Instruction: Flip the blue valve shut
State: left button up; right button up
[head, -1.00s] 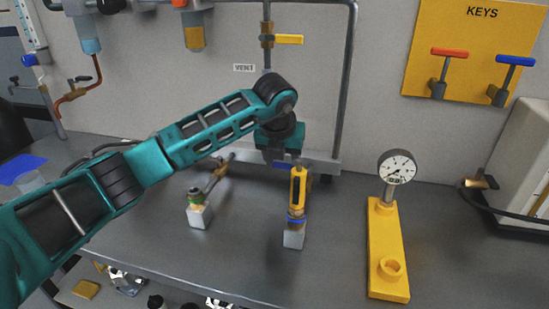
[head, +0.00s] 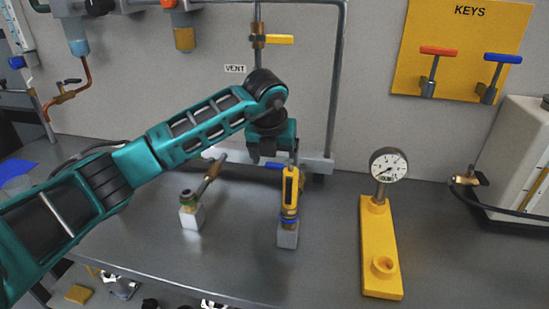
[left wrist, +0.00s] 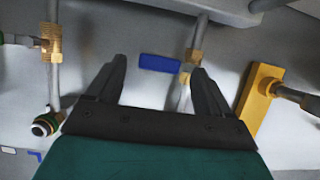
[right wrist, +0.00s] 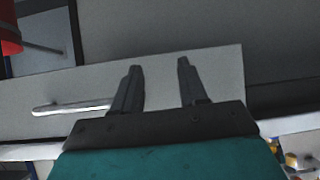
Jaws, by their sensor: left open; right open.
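The blue valve shows in the head view as a short blue handle (head: 274,166) low at the wall behind the yellow-bodied fitting. In the left wrist view the blue handle (left wrist: 166,63) sticks out left from a brass body on a grey pipe, roughly crosswise to the pipe. My left gripper (head: 272,157) is open just above the handle, fingers pointing down. In the left wrist view the handle lies between its fingertips in the picture; contact cannot be told. My right gripper (right wrist: 160,63) is open and empty in the right wrist view.
A yellow-handled fitting (head: 290,187) and a brass one on a grey block (head: 192,215) stand nearby. A gauge (head: 388,164) on a yellow base is to the right. A pipe with a yellow lever (head: 280,39) rises above.

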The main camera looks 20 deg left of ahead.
pick_arm(q)
jog(key=v, duration=1.2)
